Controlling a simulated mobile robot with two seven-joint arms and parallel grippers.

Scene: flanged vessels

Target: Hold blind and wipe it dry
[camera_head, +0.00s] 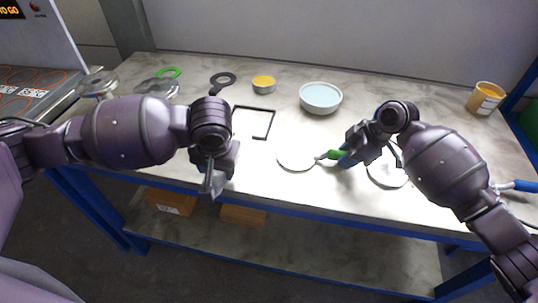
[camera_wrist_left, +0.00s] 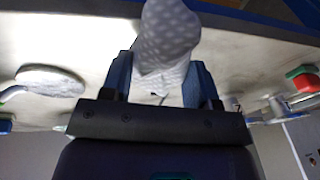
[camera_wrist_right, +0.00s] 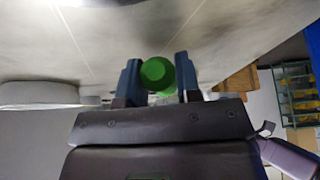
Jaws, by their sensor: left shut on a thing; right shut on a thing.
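A pale round disc (camera_head: 296,158) with a thin neck and a green handle (camera_head: 336,154) is near the table's front edge; it looks like the blind. My right gripper (camera_head: 349,158) is shut on the green handle, whose round end (camera_wrist_right: 157,73) shows between the fingers in the right wrist view. My left gripper (camera_head: 210,184) is at the front edge, left of the disc and apart from it. In the left wrist view its fingers are shut on a white dotted cloth (camera_wrist_left: 168,45). I cannot make out the cloth clearly in the head view.
A second pale disc (camera_head: 388,173) lies partly behind my right arm. A white bowl (camera_head: 320,97), a yellow-topped tin (camera_head: 263,84), a black ring with a tab (camera_head: 222,80) and a yellow tub (camera_head: 486,97) stand farther back. Flanged metal parts (camera_head: 98,84) are at the left.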

